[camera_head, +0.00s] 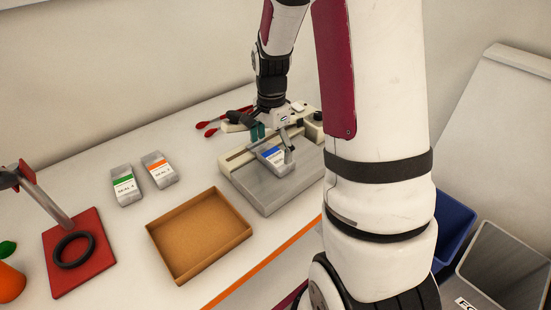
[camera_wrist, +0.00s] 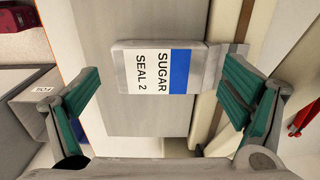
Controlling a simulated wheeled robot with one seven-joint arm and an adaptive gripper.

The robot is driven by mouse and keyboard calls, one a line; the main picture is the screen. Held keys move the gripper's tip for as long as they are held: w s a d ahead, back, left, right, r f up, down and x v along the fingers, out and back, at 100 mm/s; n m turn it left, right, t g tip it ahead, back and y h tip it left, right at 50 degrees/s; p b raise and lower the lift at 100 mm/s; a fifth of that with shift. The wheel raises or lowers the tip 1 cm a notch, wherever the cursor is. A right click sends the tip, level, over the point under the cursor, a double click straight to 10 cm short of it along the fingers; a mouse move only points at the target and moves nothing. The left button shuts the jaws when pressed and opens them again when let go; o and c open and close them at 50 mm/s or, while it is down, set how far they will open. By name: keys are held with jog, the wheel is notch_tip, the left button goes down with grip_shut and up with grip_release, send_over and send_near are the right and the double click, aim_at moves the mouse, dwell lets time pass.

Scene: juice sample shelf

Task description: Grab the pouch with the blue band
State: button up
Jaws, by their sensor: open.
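The pouch with the blue band (camera_head: 275,158) lies flat on a grey metal plate (camera_head: 288,192) of a sealer-like device. In the wrist view the pouch (camera_wrist: 150,72) is silver, with a white label reading "SUGAR SEAL 2" beside the blue band. My gripper (camera_head: 272,143) is over the pouch, its teal-padded fingers spread wide. In the wrist view the fingers of my gripper (camera_wrist: 160,78) stand toward either end of the pouch; the right one overlaps the view near its crimped end. The gripper holds nothing. Whether a finger touches the pouch cannot be told.
A green-banded pouch (camera_head: 125,186) and an orange-banded pouch (camera_head: 159,170) lie left. An empty brown tray (camera_head: 178,278) is nearer the front. A red board (camera_head: 92,280) carries a black ring (camera_head: 74,250). Red-handled tongs (camera_head: 211,128) lie behind. A blue bin (camera_head: 453,226) stands right.

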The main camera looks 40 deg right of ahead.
aim_at(272, 158)
jog(key=shift+f, duration=1.6)
jog(key=c, duration=1)
jog(key=shift+r, duration=0.1)
